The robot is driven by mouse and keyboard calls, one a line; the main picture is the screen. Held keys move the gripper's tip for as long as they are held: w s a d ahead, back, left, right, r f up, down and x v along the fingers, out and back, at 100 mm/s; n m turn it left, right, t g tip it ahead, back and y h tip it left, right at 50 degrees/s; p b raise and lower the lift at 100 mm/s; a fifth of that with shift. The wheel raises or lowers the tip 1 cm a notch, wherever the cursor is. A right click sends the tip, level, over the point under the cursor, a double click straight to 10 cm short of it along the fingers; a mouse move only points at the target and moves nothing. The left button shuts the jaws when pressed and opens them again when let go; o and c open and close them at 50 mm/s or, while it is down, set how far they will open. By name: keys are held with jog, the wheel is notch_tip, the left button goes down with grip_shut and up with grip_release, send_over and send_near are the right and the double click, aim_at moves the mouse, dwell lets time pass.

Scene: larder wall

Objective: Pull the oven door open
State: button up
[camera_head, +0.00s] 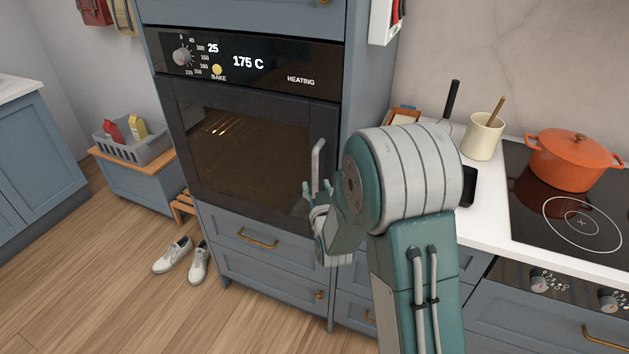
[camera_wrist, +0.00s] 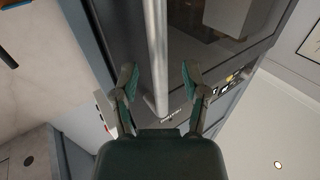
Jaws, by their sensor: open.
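The oven door (camera_head: 245,146) is a dark glass panel in a tall blue-grey cabinet, and it looks shut. Its handle (camera_head: 318,165) is a grey upright bar near the door's right edge. My gripper (camera_head: 318,196) is in front of the handle's lower part, partly hidden by my arm. In the wrist view my gripper (camera_wrist: 158,85) is open, with one finger on each side of the handle (camera_wrist: 156,45). The fingers look apart from the bar. The door glass (camera_wrist: 215,30) shows at the right there.
A control panel (camera_head: 245,61) reading 175 C sits above the door. Drawers (camera_head: 262,250) are below it. An orange pot (camera_head: 576,158) stands on the hob at right. Shoes (camera_head: 182,257) lie on the floor at left, near a bench (camera_head: 140,182). The floor before the oven is mostly clear.

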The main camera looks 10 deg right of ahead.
jog(key=shift+w+d, duration=0.1)
jog(key=shift+w, duration=1.25)
grip_shut()
jog(key=shift+s, duration=0.1)
